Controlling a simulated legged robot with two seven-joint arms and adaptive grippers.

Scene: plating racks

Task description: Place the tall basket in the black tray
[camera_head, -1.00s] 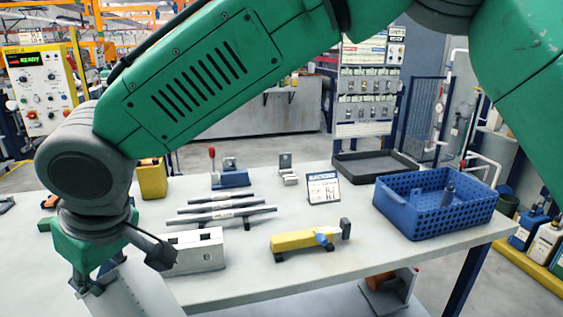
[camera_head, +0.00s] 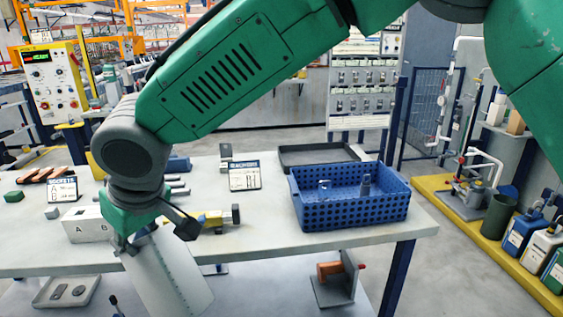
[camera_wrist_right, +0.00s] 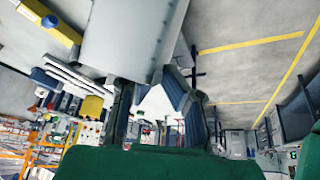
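The tall basket (camera_head: 165,272) is a light grey, cylinder-like piece with small holes along its edge. It hangs tilted in front of the table's front edge, its lower end cut off by the frame. My right gripper (camera_head: 130,238) is at its top and appears shut on it. The basket (camera_wrist_right: 132,35) also fills the upper middle of the wrist view, between and beyond the fingers (camera_wrist_right: 155,98). The black tray (camera_head: 288,165) is shallow and lies at the back right of the table, far from the gripper. My left gripper is not in view.
A blue perforated bin (camera_head: 350,210) with small parts stands in front of the black tray. A sign (camera_head: 244,177), a yellow tool (camera_head: 213,217) and a white block (camera_head: 88,226) stand on the table (camera_head: 270,245). Bare tabletop shows around the bin.

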